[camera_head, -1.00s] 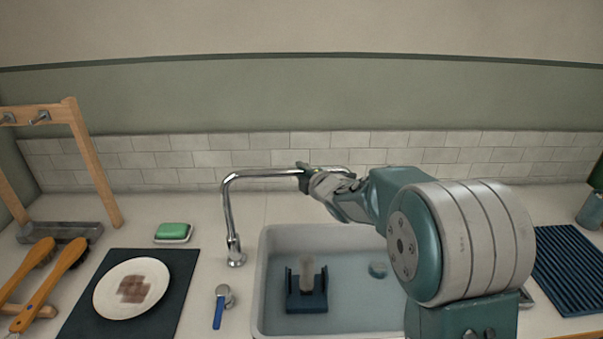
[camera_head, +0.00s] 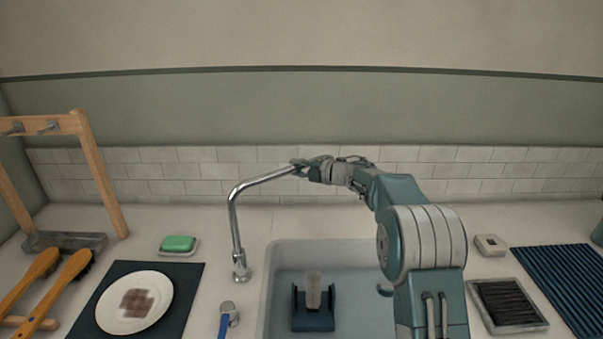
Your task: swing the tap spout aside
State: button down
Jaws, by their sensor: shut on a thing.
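The chrome tap spout (camera_head: 237,215) rises from its base on the counter left of the sink, bends, and reaches to the right and away toward the tiled wall. My gripper (camera_head: 302,168) is shut on the spout near its far end, and its fingers hide the spout's tip. My arm comes in from the right, over the sink. A tap lever with a blue handle (camera_head: 224,322) stands on the counter in front of the spout's base.
The sink (camera_head: 283,262) holds a dark blue holder (camera_head: 313,321) with an upright pale block. To the left are a green soap (camera_head: 178,243), a stained plate (camera_head: 134,302) on a dark mat, brushes and a wooden rack (camera_head: 102,185). A bristle tray (camera_head: 508,306) and ribbed blue mat (camera_head: 570,283) lie right.

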jog(key=shift+w+a+f+n+g+y, duration=0.2)
jog(key=shift+w+a+n+g+y, duration=0.15)
jog(key=shift+w+a+n+g, duration=0.3)
jog(key=shift+w+a+f+n+g+y, duration=0.15)
jog(key=shift+w+a+n+g+y, duration=0.25)
jog(key=shift+w+g, duration=0.45)
jog(key=shift+w+a, duration=0.1)
jog(key=shift+c, duration=2.4)
grip_release()
jog(key=shift+w, duration=0.1)
jog(key=shift+r, duration=0.1)
jog(key=shift+r, duration=0.1)
jog(key=v, duration=1.2)
